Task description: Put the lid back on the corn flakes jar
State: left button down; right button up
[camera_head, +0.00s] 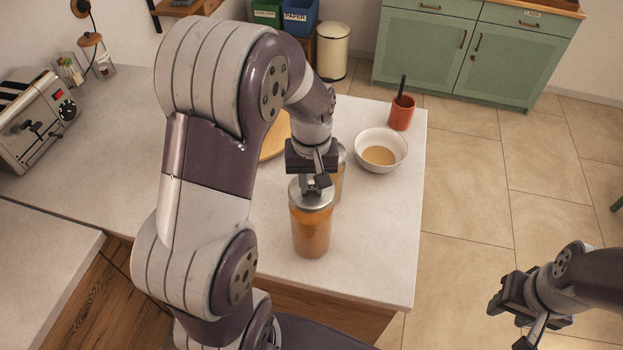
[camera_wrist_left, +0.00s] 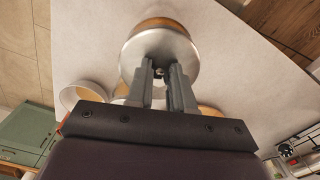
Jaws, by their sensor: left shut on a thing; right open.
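A clear jar with orange-brown contents (camera_head: 311,235) stands upright near the front of the counter. Its round silver lid (camera_head: 299,198) is over the jar's mouth; I cannot tell if it is fully seated. My left gripper (camera_head: 315,184) points down and is shut on the lid's small knob. In the left wrist view the lid (camera_wrist_left: 145,48) fills the space beyond the fingertips (camera_wrist_left: 160,72), with the jar's edge (camera_wrist_left: 158,22) showing past it. My right gripper (camera_head: 507,322) is open and empty, above the floor at the lower right.
A second jar (camera_head: 339,178) stands just behind, partly hidden by my gripper. A white bowl (camera_head: 402,158) with tan contents and an orange cup (camera_head: 401,116) are at the back right. A wooden board (camera_head: 275,140) and a toaster (camera_head: 35,122) are left. The counter's right front is clear.

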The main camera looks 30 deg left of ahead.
dwell(0.3)
pick_arm(q)
jog(key=shift+c, duration=2.2)
grip_release()
notch_tip(320, 180, up, 7)
jog(key=p, duration=0.6)
jog(key=shift+r+p, duration=0.1)
jog(key=shift+p, duration=0.2)
jog(key=shift+c, duration=0.2)
grip_shut()
